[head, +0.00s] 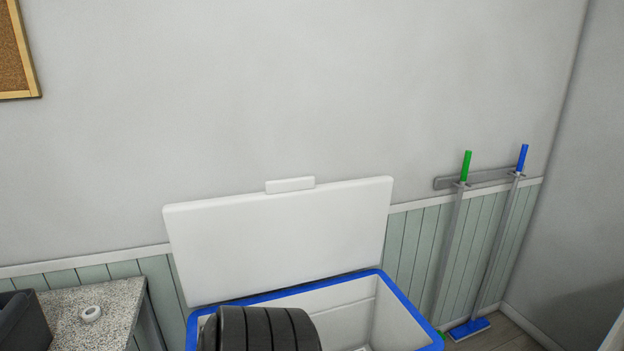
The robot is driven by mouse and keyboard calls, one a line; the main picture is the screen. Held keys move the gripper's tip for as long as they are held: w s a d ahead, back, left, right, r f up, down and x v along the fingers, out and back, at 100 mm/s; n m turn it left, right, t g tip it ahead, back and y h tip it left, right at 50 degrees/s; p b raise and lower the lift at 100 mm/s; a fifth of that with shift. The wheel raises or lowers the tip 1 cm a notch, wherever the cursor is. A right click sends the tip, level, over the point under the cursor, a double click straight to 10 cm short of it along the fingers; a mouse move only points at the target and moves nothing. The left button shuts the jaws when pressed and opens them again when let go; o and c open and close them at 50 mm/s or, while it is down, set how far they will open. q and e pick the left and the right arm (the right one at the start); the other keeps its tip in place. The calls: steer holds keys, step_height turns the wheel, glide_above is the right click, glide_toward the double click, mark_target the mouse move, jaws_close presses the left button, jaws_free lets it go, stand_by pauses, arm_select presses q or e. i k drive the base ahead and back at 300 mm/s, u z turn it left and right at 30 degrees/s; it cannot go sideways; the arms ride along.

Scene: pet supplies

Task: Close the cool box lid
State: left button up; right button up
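The cool box (409,303) stands at the bottom centre with a blue rim and white inner walls. Its white lid (285,245) is open and stands upright along the back edge, in front of the wall. A small white tab (290,184) sticks up from the lid's top edge. A dark ribbed shape in the foreground hides the front left of the box's opening. The box's front is below the frame. The visible part of the inside looks empty. Neither of my grippers is in view.
A green-handled tool (466,166) and a blue-handled tool (522,158) hang on the wall at the right.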

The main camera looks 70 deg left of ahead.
mark_target(298, 231)
steer(key=u, duration=0.35)
steer(key=i, duration=0.7)
steer(key=u, duration=0.7)
